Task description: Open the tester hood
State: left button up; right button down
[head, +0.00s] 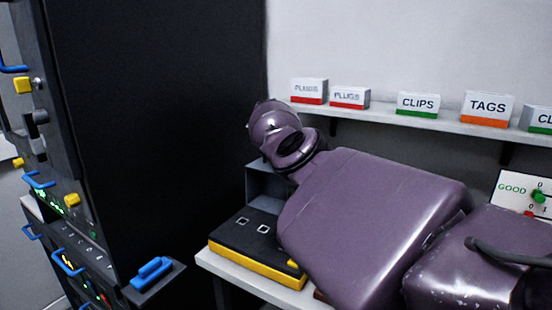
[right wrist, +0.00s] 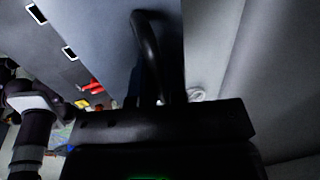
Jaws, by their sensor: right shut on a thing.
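The tester (head: 255,238) sits on the white table, with a black top, two white-framed square sockets and a yellow base. A grey upright part (head: 266,182) stands behind it; my right arm covers its right side. In the right wrist view a smooth grey-blue panel (right wrist: 108,30), apparently the hood, has a black curved handle (right wrist: 147,38) in front of it. My right gripper (right wrist: 160,100) is shut on the handle's lower end, as far as the dark picture shows. The head view hides this gripper behind the arm. My left gripper is not in view.
A tall black rack (head: 150,120) with blue handles fills the left. A wall shelf (head: 400,120) holds labelled boxes such as CLIPS (head: 417,104) and TAGS (head: 487,107). A GOOD sign (head: 512,188) stands at the right. The table's front edge is close to the tester.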

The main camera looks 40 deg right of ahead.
jog(key=c, duration=1.5)
grip_release()
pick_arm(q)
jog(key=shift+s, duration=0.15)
pick_arm(e)
jog(key=shift+o, duration=0.2)
jog(key=shift+a+r, duration=0.1)
jog(key=shift+r, duration=0.4)
pick_arm(q)
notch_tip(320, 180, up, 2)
jog(key=p, duration=0.2)
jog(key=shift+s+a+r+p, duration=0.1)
jog(key=shift+p, duration=0.3)
pick_arm(e)
jog(key=v, duration=0.9)
jog(key=shift+r, duration=0.35)
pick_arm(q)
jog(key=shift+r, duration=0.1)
pick_arm(e)
jog(key=shift+s+f, duration=0.1)
jog(key=shift+s, duration=0.05)
